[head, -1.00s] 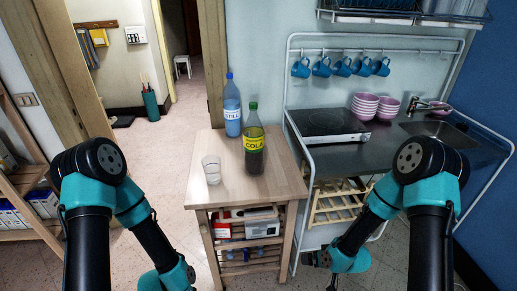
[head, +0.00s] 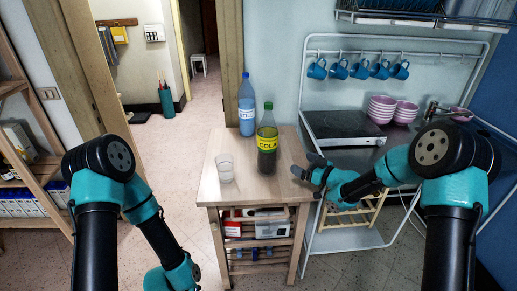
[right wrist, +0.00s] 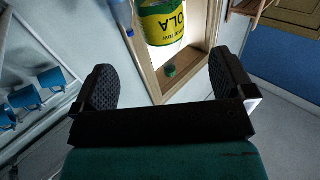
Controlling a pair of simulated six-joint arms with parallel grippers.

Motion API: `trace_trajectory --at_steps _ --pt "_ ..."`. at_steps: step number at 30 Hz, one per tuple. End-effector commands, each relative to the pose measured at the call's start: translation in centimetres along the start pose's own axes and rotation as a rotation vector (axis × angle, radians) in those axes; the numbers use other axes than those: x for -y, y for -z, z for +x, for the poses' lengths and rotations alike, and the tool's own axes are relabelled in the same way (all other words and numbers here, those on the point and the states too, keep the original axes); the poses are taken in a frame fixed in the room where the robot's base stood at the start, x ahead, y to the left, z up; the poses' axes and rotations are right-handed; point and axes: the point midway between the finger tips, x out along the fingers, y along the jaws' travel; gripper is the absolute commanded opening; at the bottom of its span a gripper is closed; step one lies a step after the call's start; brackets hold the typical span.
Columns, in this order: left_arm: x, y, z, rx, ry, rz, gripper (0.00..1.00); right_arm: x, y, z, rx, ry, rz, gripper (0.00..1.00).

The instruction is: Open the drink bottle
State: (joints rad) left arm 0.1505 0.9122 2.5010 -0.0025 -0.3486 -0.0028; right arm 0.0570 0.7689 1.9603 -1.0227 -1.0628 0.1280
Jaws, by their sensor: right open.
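The cola bottle (head: 267,143), dark with a yellow label and a green cap, stands upright on the small wooden table (head: 270,185). A blue water bottle (head: 247,118) stands just behind it to the left. My right gripper (head: 302,168) is open and empty at the table's right edge, apart from the cola bottle. In the right wrist view, the cola bottle's label (right wrist: 168,22) and green cap (right wrist: 169,70) appear upside down beyond the open fingers (right wrist: 161,84). My left gripper is out of view; only its arm shows at lower left.
A clear glass (head: 225,168) stands at the table's left front. The hob (head: 345,129), pink bowls (head: 381,107) and hanging blue cups (head: 338,70) are on the kitchen unit at right. A wooden shelf (head: 25,130) stands at far left.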

Motion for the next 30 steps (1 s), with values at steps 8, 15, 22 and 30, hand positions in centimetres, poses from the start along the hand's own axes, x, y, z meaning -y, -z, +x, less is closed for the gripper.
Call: trace_trajectory --at_steps 8,15,22,30 --pt "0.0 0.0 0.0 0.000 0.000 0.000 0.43 0.0 0.3 0.1 -0.005 0.000 0.000 1.00" --pt "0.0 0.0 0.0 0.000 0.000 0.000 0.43 0.0 0.2 1.4 -0.004 0.002 0.000 1.00" --pt "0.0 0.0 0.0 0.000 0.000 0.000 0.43 0.1 0.2 5.2 -0.004 0.002 -0.001 1.00" --pt "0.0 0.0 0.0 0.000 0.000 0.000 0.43 0.0 0.2 9.7 -0.005 0.001 -0.001 1.00"
